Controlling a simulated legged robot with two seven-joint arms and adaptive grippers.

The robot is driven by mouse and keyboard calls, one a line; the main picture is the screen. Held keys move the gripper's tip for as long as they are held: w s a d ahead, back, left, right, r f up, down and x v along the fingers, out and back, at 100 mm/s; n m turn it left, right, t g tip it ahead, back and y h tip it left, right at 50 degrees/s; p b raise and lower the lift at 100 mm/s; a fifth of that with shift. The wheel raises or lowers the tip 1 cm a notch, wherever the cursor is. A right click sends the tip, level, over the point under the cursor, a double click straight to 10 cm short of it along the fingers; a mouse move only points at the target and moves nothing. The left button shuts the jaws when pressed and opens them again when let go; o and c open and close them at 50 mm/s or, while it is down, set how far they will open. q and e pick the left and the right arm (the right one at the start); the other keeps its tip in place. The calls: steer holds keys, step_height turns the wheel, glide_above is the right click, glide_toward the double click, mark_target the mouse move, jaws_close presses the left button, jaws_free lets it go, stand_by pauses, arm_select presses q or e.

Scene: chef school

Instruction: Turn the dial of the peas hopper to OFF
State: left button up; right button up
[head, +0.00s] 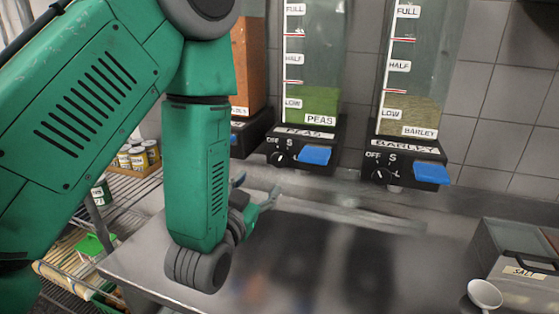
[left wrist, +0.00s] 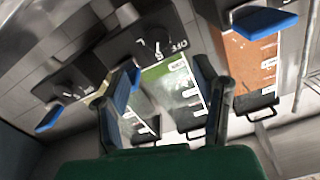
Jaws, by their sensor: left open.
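The peas hopper (head: 312,100) hangs on the tiled wall, filled with green to about LOW. Its black base carries a round dial (head: 278,158) at the left, marked OFF and S, and a blue lever (head: 314,155) at the right. The dial's pointer is too small to read surely. In the left wrist view, the hopper appears upside down, with the dial (left wrist: 156,48) beyond the fingers. My left gripper (head: 265,198) is open and empty, just below the peas base and apart from it. Its spread fingers (left wrist: 165,88) frame the hopper. My right gripper is not in view.
The barley hopper (head: 411,80) with its blue lever (head: 433,173) is to the right; an orange-filled hopper (head: 248,60) is to the left. A metal counter (head: 150,262) lies below. A salt box (head: 515,262) and white cup (head: 484,294) stand at right.

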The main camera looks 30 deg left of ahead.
mark_target(277, 161)
arm_select(q)
steer(key=x, duration=0.3)
steer(key=b+x, duration=0.1)
steer(key=x, duration=0.3)
steer(key=b+x, duration=0.1)
steer(key=x, duration=0.3)
steer(key=shift+a, duration=0.35)
steer(key=shift+w+d+r, duration=0.15)
steer(key=shift+w+d, duration=0.15)
steer(key=shift+w, duration=0.4)
steer(key=shift+w+d+r, duration=0.15)
steer(key=shift+w+d, duration=0.1)
steer(key=shift+d, duration=0.4)
steer(key=shift+a, duration=0.55)
steer(key=c, duration=1.1)
steer(key=shift+s+a+f, duration=0.1)
steer(key=shift+a+f, duration=0.1)
steer(key=shift+c, duration=0.5)
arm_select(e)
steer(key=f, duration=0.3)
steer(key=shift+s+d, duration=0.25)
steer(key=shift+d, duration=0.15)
